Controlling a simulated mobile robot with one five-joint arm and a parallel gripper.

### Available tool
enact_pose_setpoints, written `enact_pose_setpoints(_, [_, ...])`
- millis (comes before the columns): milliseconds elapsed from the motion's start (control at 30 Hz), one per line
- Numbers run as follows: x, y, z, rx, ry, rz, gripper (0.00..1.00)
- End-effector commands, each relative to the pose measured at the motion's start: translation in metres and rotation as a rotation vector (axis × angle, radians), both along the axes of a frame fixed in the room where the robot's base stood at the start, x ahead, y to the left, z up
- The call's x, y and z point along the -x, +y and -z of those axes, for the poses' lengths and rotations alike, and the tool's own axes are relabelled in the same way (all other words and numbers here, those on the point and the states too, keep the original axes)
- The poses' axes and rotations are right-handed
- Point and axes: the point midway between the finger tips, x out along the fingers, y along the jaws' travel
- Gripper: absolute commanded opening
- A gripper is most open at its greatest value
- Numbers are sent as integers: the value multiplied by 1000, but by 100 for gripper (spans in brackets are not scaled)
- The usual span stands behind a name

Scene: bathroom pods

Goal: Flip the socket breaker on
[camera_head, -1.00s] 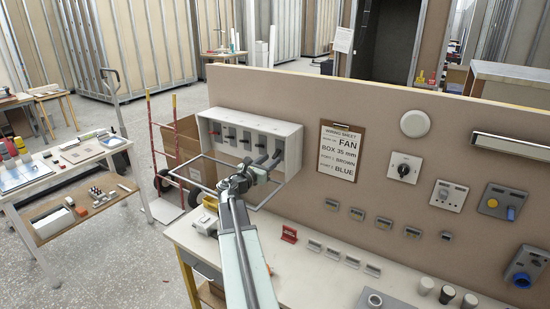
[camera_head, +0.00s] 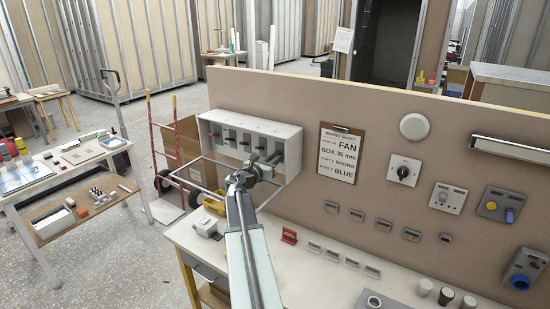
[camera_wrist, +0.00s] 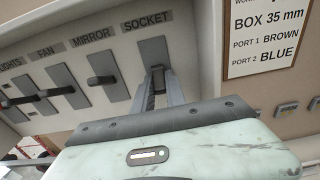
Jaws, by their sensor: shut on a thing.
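The socket breaker (camera_wrist: 152,48) is the rightmost grey plate under the "SOCKET" label in the wrist view. My gripper (camera_wrist: 158,74) is shut on its dark lever, which is mostly hidden between the fingers. In the head view my gripper (camera_head: 277,159) reaches the right end of the white breaker box (camera_head: 290,142) and covers the socket breaker's lower part. The mirror breaker (camera_wrist: 95,68) with its dark lever is just left of it, with the fan breaker (camera_wrist: 58,76) and the lights breaker farther left.
A thin open frame (camera_head: 182,181) juts out from the box's bottom, around my arm. A wiring sheet (camera_head: 340,152) hangs to the right of the box. The workbench (camera_head: 300,285) below holds a red piece (camera_head: 289,235) and several small grey holders.

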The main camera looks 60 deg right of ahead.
Motion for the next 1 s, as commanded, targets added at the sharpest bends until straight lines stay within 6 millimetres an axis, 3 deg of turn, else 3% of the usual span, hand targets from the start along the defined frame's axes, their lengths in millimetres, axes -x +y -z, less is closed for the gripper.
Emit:
enact_pose_setpoints(400, [0,3,-25,-304,-4,2,0])
enact_pose_setpoints(1000, [-1,-2,-31,-750,-8,-1,0])
